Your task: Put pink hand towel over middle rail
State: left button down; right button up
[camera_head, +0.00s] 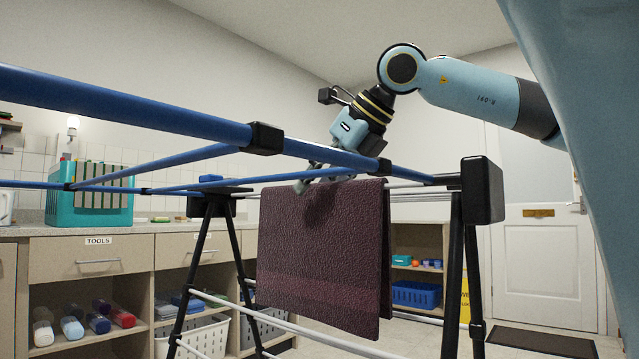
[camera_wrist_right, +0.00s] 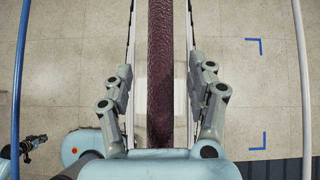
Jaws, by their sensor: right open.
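The hand towel (camera_head: 318,250) looks dark maroon and hangs folded, with its two layers showing at the right edge. Its top fold lies along a rail of the drying rack, and the cloth hides that rail. In the right wrist view the towel (camera_wrist_right: 160,60) is a long narrow strip seen from above, between thin white rails (camera_wrist_right: 190,25). My right gripper (camera_head: 322,177) points down at the towel's top edge. Its fingers (camera_wrist_right: 166,80) are open, one on each side of the strip, with a gap on both sides. My left gripper cannot be made out.
The rack's thick blue bar (camera_head: 110,100) crosses close in front, and a black corner block (camera_head: 482,190) stands at the right. A counter with drawers (camera_head: 95,258) and a teal organiser (camera_head: 90,208) stand behind at left. Tiled floor (camera_wrist_right: 255,90) shows below the rack.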

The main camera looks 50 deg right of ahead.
jog(key=shift+s+d+r, duration=0.1)
jog(key=shift+d+r, duration=0.05)
jog(key=shift+r, duration=0.6)
jog(key=r, duration=0.8)
jog(key=shift+a+r, duration=0.2)
jog(key=shift+r, duration=0.05)
